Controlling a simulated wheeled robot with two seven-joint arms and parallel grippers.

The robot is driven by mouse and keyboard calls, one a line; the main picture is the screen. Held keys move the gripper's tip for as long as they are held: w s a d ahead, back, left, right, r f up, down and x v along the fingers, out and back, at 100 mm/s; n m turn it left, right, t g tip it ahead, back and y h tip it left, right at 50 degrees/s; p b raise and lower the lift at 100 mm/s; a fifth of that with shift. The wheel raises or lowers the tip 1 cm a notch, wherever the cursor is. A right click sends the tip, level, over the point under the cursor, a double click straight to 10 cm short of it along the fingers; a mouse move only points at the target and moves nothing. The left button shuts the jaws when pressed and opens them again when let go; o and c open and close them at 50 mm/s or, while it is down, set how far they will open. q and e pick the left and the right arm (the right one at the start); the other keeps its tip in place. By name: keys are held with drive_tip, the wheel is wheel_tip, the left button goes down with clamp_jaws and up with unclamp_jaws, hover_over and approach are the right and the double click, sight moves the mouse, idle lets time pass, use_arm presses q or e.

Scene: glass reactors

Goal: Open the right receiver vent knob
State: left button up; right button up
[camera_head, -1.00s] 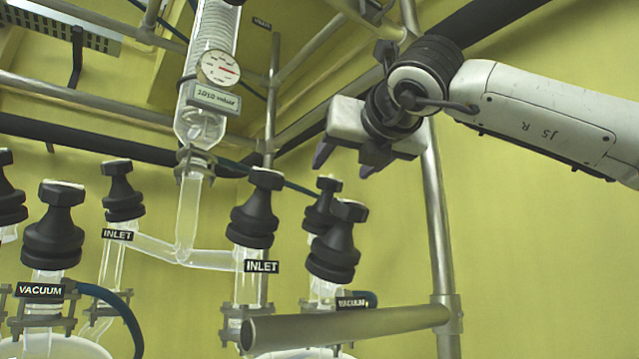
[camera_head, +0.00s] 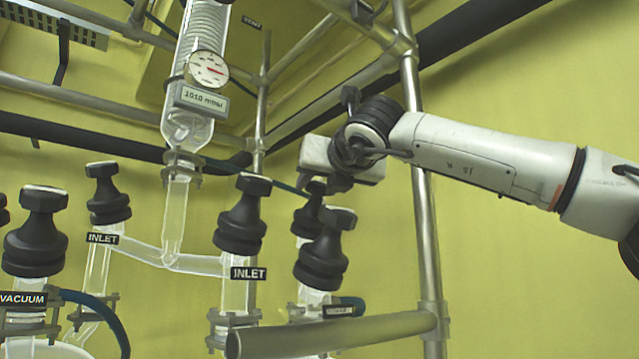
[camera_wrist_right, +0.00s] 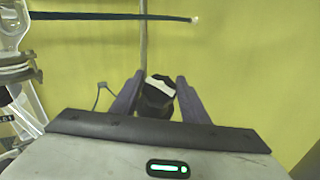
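The rear black knob (camera_head: 309,212) stands on the right glass vessel, partly behind a larger black knob (camera_head: 324,250). No vent label is readable on it. My right gripper (camera_head: 325,184) is just above the rear knob, its fingers pointing down. In the wrist view a black knob with a pale top (camera_wrist_right: 157,97) sits between the two purple fingers of my right gripper (camera_wrist_right: 158,92). The fingers are apart, one on each side of the knob. Whether they touch it cannot be told. My left gripper is not in view.
Black knobs marked INLET (camera_head: 241,215) and (camera_head: 107,195) stand to the left, with a VACUUM knob (camera_head: 36,232) beyond. A metal rail (camera_head: 335,333) crosses in front. An upright pole (camera_head: 422,200) stands right of the knobs, behind my right arm.

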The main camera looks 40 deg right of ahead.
drive_tip(key=c, duration=0.5)
drive_tip(key=shift+d+r+n+t+y+p, duration=0.15)
drive_tip(key=shift+n+t+y+p, duration=0.3)
drive_tip(key=shift+n+y, duration=0.45)
drive_tip(key=shift+c, duration=0.2)
drive_tip(key=n+t+y+p, duration=0.1)
drive_tip(key=n+y+p, duration=0.1)
drive_tip(key=shift+r+n+y, duration=0.15)
drive_tip(key=shift+n+y, duration=0.15)
drive_tip(key=shift+n, duration=0.1)
drive_tip(key=shift+n+y+p, duration=0.3)
drive_tip(key=shift+n+p, duration=0.1)
drive_tip(key=shift+p, duration=0.15)
drive_tip(key=shift+f+n+y+p, duration=0.2)
drive_tip(key=shift+n+y+p, duration=0.2)
drive_tip(key=shift+n, duration=0.1)
drive_tip(key=shift+f, duration=0.1)
drive_tip(key=o, duration=1.1)
drive_tip(key=shift+c, duration=0.2)
